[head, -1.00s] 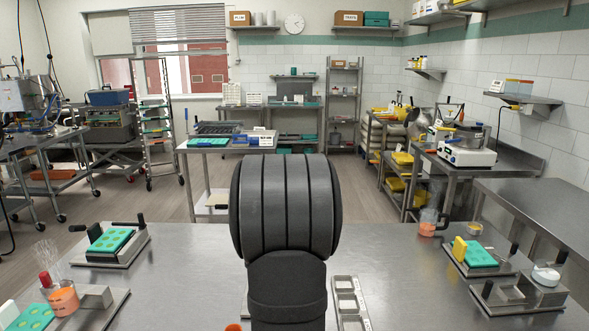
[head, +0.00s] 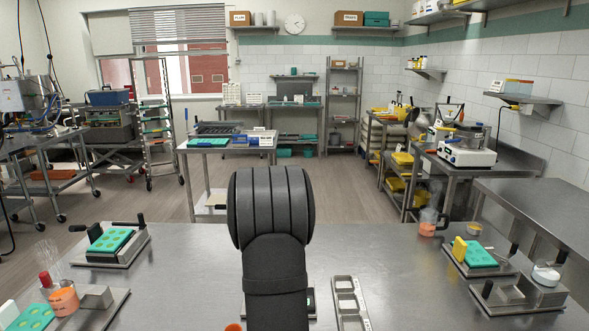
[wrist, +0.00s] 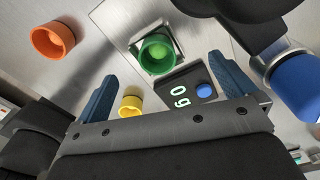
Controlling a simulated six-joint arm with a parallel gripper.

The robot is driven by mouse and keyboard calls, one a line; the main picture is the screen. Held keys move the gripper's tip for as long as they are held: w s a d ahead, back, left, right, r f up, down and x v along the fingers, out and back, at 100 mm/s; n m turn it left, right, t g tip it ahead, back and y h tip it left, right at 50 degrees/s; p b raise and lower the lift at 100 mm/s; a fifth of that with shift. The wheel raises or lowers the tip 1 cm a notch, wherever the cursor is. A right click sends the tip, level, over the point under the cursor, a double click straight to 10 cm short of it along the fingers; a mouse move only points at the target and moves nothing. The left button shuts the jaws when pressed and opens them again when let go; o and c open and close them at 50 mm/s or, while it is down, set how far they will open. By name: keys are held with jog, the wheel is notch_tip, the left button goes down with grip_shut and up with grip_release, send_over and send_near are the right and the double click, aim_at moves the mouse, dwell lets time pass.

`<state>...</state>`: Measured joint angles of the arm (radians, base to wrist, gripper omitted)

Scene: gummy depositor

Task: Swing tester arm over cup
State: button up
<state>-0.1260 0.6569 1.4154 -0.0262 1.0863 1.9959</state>
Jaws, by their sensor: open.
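My gripper (wrist: 161,64) is open, its two blue fingers apart with nothing between the tips that I can see held. In the wrist view a green cup (wrist: 144,58) with lighter green inside stands on a square steel plate beyond the fingers. A dark scale display (wrist: 180,99) reading 0 g, with a blue button, is beside it. A black part (wrist: 230,18) and a blue cylinder (wrist: 298,86) at upper right may belong to the tester arm; I cannot tell. In the head view my own arm hides the gripper and most of this area.
An orange cup (wrist: 52,40) and a yellow cup (wrist: 131,105) stand near the green one. In the head view a steel rack (head: 350,302) lies right of my arm. Teal moulds on stands (head: 110,243) (head: 479,253) flank both sides. The bench middle is mostly clear.

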jog(key=shift+d+r+n, duration=0.1)
jog(key=shift+r+n, duration=0.2)
jog(key=shift+r, duration=0.2)
jog(key=shift+r, duration=0.15)
jog(key=c, duration=0.6)
jog(key=shift+d+r+n, duration=0.1)
jog(key=shift+r+n, duration=0.2)
jog(key=shift+r, duration=0.05)
jog(key=c, duration=0.3)
jog(key=r+n, duration=0.3)
jog(key=r, duration=0.1)
jog(key=shift+s+d+n+t+y, duration=0.1)
jog(key=shift+s+n+t+y, duration=0.2)
jog(key=shift+n, duration=0.1)
jog(key=c, duration=0.3)
jog(key=w+a+r+n+t+y, duration=0.1)
jog(key=a+r+n+t+y, duration=0.15)
jog(key=r+n, duration=1.7)
jog(key=w+a+f+n, duration=0.1)
jog(key=w+f, duration=0.1)
jog(key=f, duration=0.4)
jog(key=w+a+f+n, duration=0.1)
jog(key=w+a+f, duration=0.1)
jog(key=f, duration=0.4)
jog(key=w+a+f+n+t, duration=0.1)
jog(key=w+f, duration=0.1)
jog(key=f, duration=0.4)
jog(key=shift+a+f, duration=0.2)
jog(key=shift+f, duration=0.15)
jog(key=shift+c, duration=0.3)
